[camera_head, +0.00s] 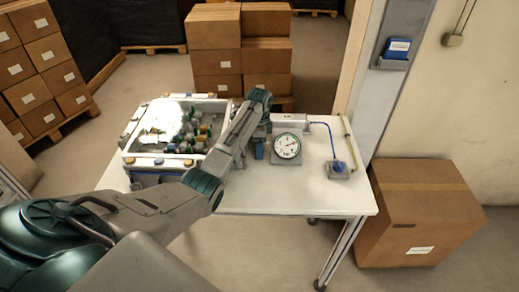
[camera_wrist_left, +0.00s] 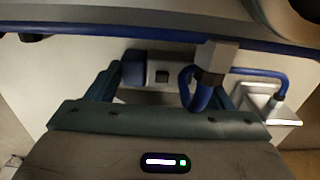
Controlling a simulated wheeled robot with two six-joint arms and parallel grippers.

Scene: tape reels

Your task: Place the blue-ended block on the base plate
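In the left wrist view, a small grey block with a blue end (camera_wrist_left: 136,68) lies on the white surface, a dark square on its grey part. My left gripper (camera_wrist_left: 165,80) is open, its two teal fingers wide apart around the area of the block; I see no contact. In the head view my left arm reaches over the table, and its link hides much of this spot. A pale square plate (camera_wrist_left: 268,102) shows at the right in the wrist view. Which plate is the base plate, I cannot tell for sure. My right gripper is in neither view.
A grey fitting (camera_wrist_left: 216,58) with a looped blue cable stands close to the right finger. On the table (camera_head: 250,203) are a dial gauge (camera_head: 287,147), a blue-topped unit (camera_head: 339,167) and a white-framed tray (camera_head: 137,161) of small parts. Cardboard boxes stand around.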

